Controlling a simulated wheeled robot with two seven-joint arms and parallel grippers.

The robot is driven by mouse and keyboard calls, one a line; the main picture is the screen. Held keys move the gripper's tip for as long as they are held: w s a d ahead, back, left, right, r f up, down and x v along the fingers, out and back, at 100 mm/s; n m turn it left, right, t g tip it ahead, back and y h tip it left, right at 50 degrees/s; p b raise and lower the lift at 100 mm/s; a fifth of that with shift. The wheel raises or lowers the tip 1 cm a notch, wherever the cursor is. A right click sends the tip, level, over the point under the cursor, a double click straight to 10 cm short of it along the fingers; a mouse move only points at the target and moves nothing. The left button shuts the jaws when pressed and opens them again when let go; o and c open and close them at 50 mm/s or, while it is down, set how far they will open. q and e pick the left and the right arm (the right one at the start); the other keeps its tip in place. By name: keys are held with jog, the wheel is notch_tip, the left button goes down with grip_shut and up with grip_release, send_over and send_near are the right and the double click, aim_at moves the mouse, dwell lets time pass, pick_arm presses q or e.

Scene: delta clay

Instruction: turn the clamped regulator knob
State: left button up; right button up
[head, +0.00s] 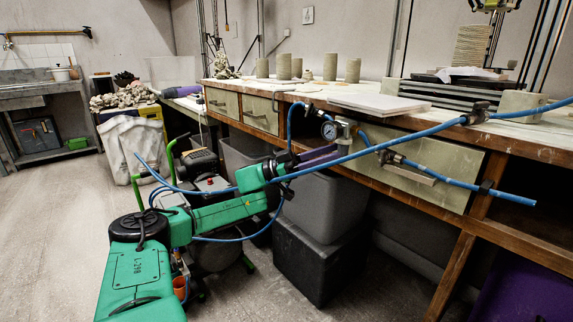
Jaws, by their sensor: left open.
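The regulator (345,131) is fixed at the front edge of the long workbench, with a round dial gauge (329,131) on its left side. Blue hose runs close to it. I cannot clearly make out which part of it is the knob. My left arm is green and comes in from the lower left. My left gripper (331,155) is open, with dark purple fingers pointing right, just below and left of the gauge. It appears empty, and I cannot tell whether it touches the regulator. My right gripper is not in view.
The workbench (300,96) carries clay cylinders (330,67) and a pale slab (379,103). Blue hoses (420,133) cross in front of the drawers. Grey and black bins (318,262) stand under the bench. The floor on the left (50,220) is clear.

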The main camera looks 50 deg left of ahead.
pick_arm(q)
jog(key=p+v, duration=0.2)
jog(key=v, duration=1.1)
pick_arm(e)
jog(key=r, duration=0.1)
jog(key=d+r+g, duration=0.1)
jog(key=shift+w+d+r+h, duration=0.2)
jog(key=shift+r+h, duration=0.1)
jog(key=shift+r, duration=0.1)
pick_arm(q)
jog(key=shift+f, duration=0.1)
